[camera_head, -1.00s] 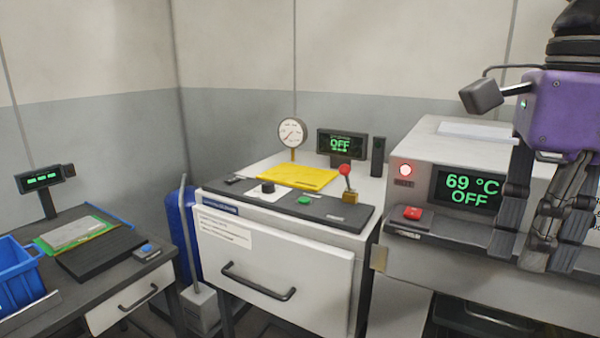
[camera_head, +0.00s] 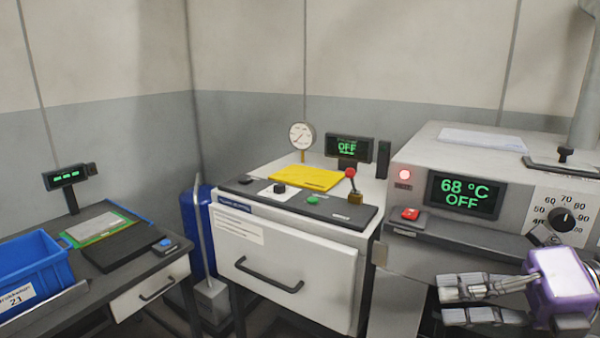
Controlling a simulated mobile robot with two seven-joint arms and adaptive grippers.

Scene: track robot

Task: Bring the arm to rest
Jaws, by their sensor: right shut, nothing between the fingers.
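My right gripper (camera_head: 468,300) has a purple body and grey fingers. It is at the lower right, in front of the oven-like machine and below its dial. Its fingers point left and are shut with nothing between them. It looks apart from the red button and the dial. My left gripper is not in view.
The machine's display (camera_head: 463,196) reads 68 °C OFF, beside a dial (camera_head: 562,219) and a red button (camera_head: 410,214). A white cabinet (camera_head: 290,265) with a gauge (camera_head: 301,136) and a red-knobbed lever (camera_head: 352,184) stands in the middle. A blue crate (camera_head: 30,268) sits at left.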

